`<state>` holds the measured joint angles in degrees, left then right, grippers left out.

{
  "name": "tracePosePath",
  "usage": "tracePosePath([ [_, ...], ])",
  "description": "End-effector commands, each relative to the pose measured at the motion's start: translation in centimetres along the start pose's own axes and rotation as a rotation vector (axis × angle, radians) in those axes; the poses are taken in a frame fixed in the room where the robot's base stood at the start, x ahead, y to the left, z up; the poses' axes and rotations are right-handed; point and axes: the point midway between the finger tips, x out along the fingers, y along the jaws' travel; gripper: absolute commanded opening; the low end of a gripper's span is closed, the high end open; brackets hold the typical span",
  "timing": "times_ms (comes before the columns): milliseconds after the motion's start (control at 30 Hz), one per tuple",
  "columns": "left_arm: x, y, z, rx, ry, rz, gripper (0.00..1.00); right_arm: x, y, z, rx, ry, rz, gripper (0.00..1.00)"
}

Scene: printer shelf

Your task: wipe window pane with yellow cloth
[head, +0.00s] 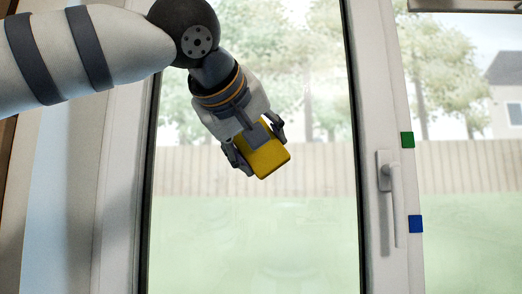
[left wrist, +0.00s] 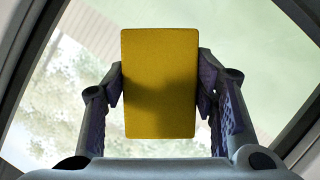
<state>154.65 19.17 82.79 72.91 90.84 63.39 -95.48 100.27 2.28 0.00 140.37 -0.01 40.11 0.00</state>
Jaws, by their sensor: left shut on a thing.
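The yellow cloth (head: 264,158) looks like a thick rounded block in the head view. My left gripper (head: 258,150) is shut on it, one finger on each side. In the left wrist view the cloth (left wrist: 159,85) fills the space between the fingers of my left gripper (left wrist: 160,92). The window pane (head: 310,215) is behind the cloth in the head view. The cloth is in front of the upper middle of the pane; I cannot tell whether it touches the glass. My right gripper is not in view.
A white window frame (head: 378,90) borders the pane, with a handle (head: 392,200) on its right post. A green square (head: 407,140) and a blue square (head: 416,224) sit at the frame's right edge. The lower pane area is clear.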

Motion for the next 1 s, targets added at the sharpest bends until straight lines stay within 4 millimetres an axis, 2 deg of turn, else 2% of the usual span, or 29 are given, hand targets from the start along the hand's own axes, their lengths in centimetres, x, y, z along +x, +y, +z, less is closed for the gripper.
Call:
tracePosePath([
  [200, -1.8, 0.0, 0.8, 0.000, 0.001, 0.000, 0.30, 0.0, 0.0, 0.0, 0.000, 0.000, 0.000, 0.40],
  [500, -2.1, 0.0, 0.9, 0.000, 0.001, 0.000, 0.30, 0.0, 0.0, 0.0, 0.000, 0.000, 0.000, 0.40],
  [767, -4.5, 0.0, 1.9, 0.000, 0.002, 0.000, 0.30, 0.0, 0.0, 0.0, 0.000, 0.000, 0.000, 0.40],
  [1000, -4.7, 0.0, 2.0, -0.001, 0.001, 0.000, 0.30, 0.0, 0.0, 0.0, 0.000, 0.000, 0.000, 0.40],
])
